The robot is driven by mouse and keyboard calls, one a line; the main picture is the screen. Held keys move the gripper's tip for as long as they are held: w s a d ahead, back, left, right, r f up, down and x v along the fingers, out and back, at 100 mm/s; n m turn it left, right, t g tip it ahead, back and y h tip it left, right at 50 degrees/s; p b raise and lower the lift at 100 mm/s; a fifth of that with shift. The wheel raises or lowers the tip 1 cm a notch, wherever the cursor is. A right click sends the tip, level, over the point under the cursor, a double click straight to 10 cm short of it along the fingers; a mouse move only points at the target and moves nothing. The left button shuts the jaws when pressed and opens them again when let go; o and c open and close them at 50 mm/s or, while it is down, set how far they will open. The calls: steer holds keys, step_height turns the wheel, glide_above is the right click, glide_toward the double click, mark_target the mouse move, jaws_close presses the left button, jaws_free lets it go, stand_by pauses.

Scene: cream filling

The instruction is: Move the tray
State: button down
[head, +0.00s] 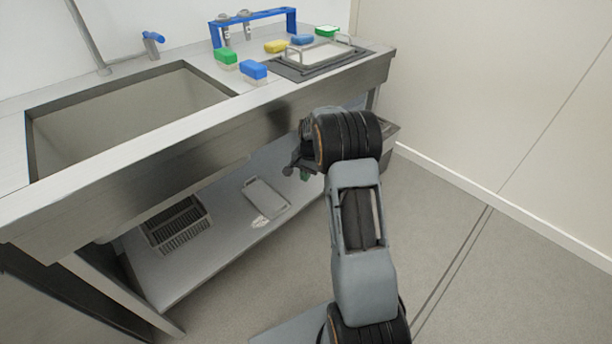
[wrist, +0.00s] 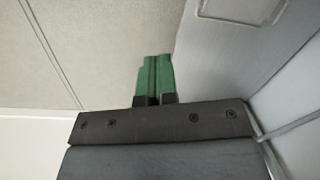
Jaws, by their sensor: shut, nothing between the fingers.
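A light metal tray (head: 322,52) with raised handles at its ends sits on a dark grey mat at the right end of the counter. A second flat, pale tray (head: 265,196) lies on the lower shelf. My gripper (head: 304,174) is below the counter's front edge, to the right of the shelf tray and apart from both trays; my arm hides part of it. In the wrist view the green fingers of my gripper (wrist: 155,75) are together and empty. A pale rimmed shape (wrist: 240,8) shows at the top of the wrist view; I cannot tell for certain what it is.
The sink (head: 130,110) takes up the counter's left part. Green (head: 226,55), blue (head: 253,69) and yellow (head: 276,46) blocks stand near a blue rack (head: 252,18). A dark slotted basket (head: 177,224) is on the lower shelf (head: 215,250). Open floor (head: 480,260) lies to the right.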

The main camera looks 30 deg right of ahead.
steer(key=s+a+r+n, duration=0.3)
steer(key=s+a+r, duration=0.2)
steer(key=r, duration=0.3)
steer(key=s+a+r+n, duration=0.2)
steer(key=s, duration=0.4)
steer(key=s+a+r+n+t, duration=0.1)
steer(key=s+a+r+n, duration=0.1)
steer(key=s, duration=0.5)
steer(key=s+a+r+n+t+h, duration=0.1)
steer(key=s+a+r+n, duration=0.1)
steer(key=s, duration=0.5)
steer(key=shift+a+r+n, duration=0.4)
steer(key=shift+a+n, duration=0.4)
steer(key=shift+a, duration=0.05)
steer(key=shift+s, duration=0.1)
